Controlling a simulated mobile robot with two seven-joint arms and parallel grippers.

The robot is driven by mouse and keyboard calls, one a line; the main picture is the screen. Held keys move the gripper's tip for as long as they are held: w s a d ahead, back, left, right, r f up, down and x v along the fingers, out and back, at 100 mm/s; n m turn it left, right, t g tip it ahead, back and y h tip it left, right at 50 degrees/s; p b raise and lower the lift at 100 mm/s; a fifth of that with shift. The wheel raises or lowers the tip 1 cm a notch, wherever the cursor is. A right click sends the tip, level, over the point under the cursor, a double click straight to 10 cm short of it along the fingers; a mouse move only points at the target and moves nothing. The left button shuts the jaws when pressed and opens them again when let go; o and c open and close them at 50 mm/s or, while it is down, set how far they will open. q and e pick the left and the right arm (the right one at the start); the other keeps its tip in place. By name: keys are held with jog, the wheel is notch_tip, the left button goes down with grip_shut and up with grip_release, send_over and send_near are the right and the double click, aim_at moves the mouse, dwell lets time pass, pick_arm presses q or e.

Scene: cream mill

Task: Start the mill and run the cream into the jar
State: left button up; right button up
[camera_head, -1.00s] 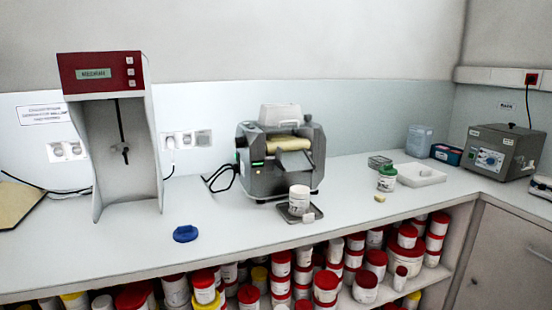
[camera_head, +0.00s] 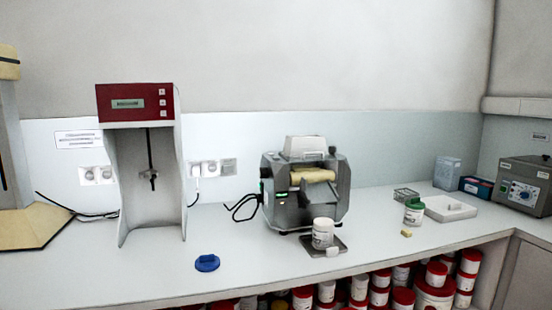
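The jar's contents cannot be made out. A small white block (camera_head: 332,252) lies on the plate's front edge. Neither of my grippers shows in the head view.
A red-topped mixer (camera_head: 137,104) stands at the left, with a blue ring-shaped item (camera_head: 207,263) on the bench before it. Right of the mill are a green-lidded jar (camera_head: 414,211), a yellowish block (camera_head: 406,233), a white tray (camera_head: 450,209) and a grey device (camera_head: 522,185). Lidded pots fill the shelf below.

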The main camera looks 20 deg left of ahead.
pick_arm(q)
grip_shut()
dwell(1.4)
